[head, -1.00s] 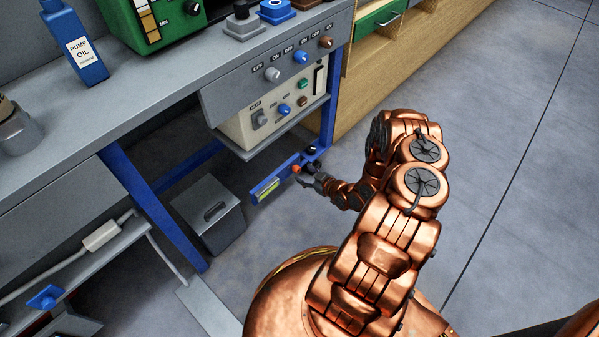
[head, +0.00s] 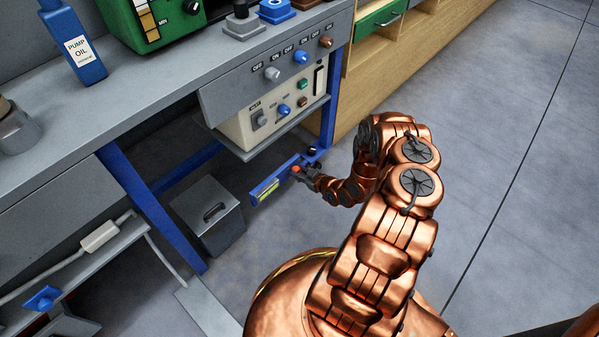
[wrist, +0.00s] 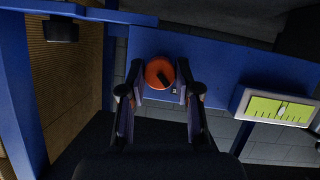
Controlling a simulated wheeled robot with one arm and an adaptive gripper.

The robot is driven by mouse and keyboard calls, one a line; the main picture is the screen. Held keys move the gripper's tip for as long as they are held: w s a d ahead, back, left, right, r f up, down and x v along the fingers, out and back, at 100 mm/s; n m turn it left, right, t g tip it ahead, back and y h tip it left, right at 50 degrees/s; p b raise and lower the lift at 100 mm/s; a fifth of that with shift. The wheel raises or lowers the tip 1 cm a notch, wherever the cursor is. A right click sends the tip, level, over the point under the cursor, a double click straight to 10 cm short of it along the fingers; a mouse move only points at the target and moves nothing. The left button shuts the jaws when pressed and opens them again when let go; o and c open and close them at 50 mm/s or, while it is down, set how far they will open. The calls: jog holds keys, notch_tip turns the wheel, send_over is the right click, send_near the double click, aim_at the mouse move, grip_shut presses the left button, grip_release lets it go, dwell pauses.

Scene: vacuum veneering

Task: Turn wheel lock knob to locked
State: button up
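The wheel lock knob is a round orange-red knob (head: 296,169) (wrist: 153,70) with a dark pointer bar. It sits on a blue panel (head: 262,190) (wrist: 215,60) low under the bench. In the wrist view the bar slants toward the lower right. My gripper (head: 306,177) (wrist: 159,80) is at the panel, with one finger on each side of the knob. Narrow gaps seem to show between the fingers and the knob, so it looks open around it. Contact cannot be made out. Any lock marking beside the knob is too small to read.
A yellow-green gauge (wrist: 278,109) (head: 268,190) is on the same panel. A black knob-like part (head: 312,151) (wrist: 62,30) is on the blue frame nearby. A grey box (head: 208,215) stands left on the floor. A control panel (head: 275,115) hangs above. Floor on the right is clear.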

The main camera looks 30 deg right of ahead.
grip_shut()
jog(key=shift+y, duration=0.3)
jog(key=m+b, duration=0.1)
jog(key=m+y+b, duration=0.1)
jog(key=shift+d+f+m+y, duration=0.1)
jog(key=shift+f+m+y, duration=0.05)
jog(key=shift+m+y, duration=0.15)
jog(key=m+y+b, duration=0.1)
jog(key=m+b, duration=0.1)
jog(key=shift+d+f+m+g+y, duration=0.1)
jog(key=shift+m+g+y, duration=0.2)
jog(key=m+y+b, duration=0.2)
jog(key=m+b, duration=0.1)
jog(key=shift+f, duration=0.15)
jog(key=m+y+b, duration=0.1)
jog(key=m, duration=0.1)
jog(key=m+t+y+b, duration=0.1)
jog(key=m, duration=0.1)
jog(key=shift+d+m+b, duration=0.1)
jog(key=shift+m+b, duration=0.2)
